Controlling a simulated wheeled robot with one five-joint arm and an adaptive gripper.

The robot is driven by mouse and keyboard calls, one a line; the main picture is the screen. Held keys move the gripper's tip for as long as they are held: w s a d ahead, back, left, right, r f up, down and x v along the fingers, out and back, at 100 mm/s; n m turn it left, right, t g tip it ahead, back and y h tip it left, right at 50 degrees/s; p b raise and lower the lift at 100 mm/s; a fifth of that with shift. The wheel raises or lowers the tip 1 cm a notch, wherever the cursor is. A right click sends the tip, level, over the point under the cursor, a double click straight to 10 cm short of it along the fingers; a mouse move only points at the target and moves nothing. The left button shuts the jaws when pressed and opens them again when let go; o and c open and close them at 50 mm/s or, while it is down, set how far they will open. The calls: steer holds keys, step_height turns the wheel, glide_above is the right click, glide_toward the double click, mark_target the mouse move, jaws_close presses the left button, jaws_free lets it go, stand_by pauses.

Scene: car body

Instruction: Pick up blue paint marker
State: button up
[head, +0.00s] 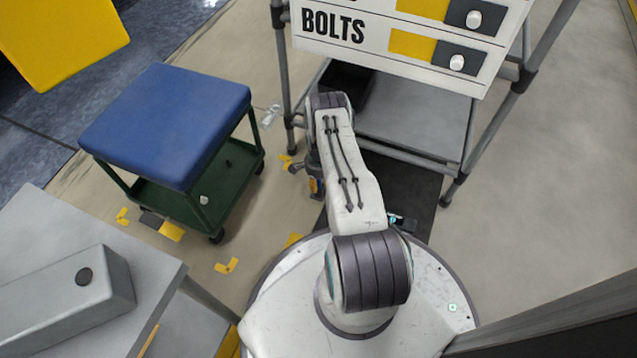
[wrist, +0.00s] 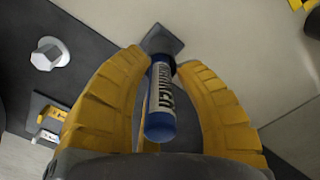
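The blue paint marker (wrist: 160,100) shows in the wrist view between the two yellow fingers of my gripper (wrist: 163,68). It is a blue cylinder with a pale label and dark lettering, its blue end towards the camera. The fingertips are drawn in on both sides of its far part and appear to touch it. Its far end meets or overlaps a dark grey square patch; I cannot tell which. In the head view my arm hides most of the gripper, and the marker is not visible.
The head view shows a blue-topped stool (head: 165,120), a BOLTS rack (head: 350,30) and a grey table (head: 150,265). Floor at right is clear.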

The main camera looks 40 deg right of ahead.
jaws_close()
